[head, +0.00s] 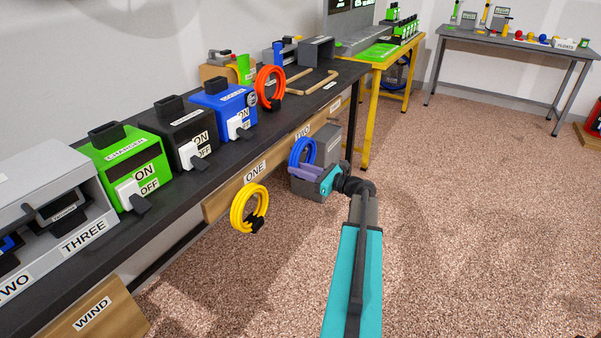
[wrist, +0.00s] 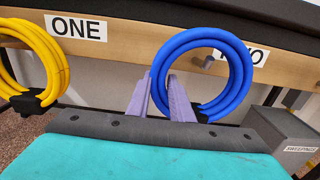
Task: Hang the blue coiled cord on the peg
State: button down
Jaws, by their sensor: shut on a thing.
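The blue coiled cord (head: 293,153) is an upright ring at the front of the workbench, and it shows large in the wrist view (wrist: 241,72). My gripper (wrist: 160,80) has its purple fingers shut on the coil's lower left side. In the head view my gripper (head: 312,174) is just below the coil. A peg (wrist: 208,62) shows through the ring, on the wooden board (wrist: 130,38) near the partly hidden TWO label. I cannot tell whether the ring is around the peg or only in front of it.
A yellow coil (head: 238,210) hangs below the ONE label (head: 255,172). A grey box (wrist: 285,135) marked SWEEPINGS stands low at right in the wrist view. An orange coil (head: 263,80) and switch boxes are on the workbench (head: 215,165).

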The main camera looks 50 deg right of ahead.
jog(key=shift+w+a+f, duration=0.1)
jog(key=shift+w+f, duration=0.4)
jog(key=shift+w, duration=0.1)
jog(key=shift+w+f, duration=0.1)
jog(key=shift+f, duration=0.35)
dwell(0.4)
jog(key=c, duration=1.5)
grip_release()
jog(key=shift+f, duration=0.1)
jog(key=shift+p+v, duration=1.45)
jog(key=shift+v, duration=3.95)
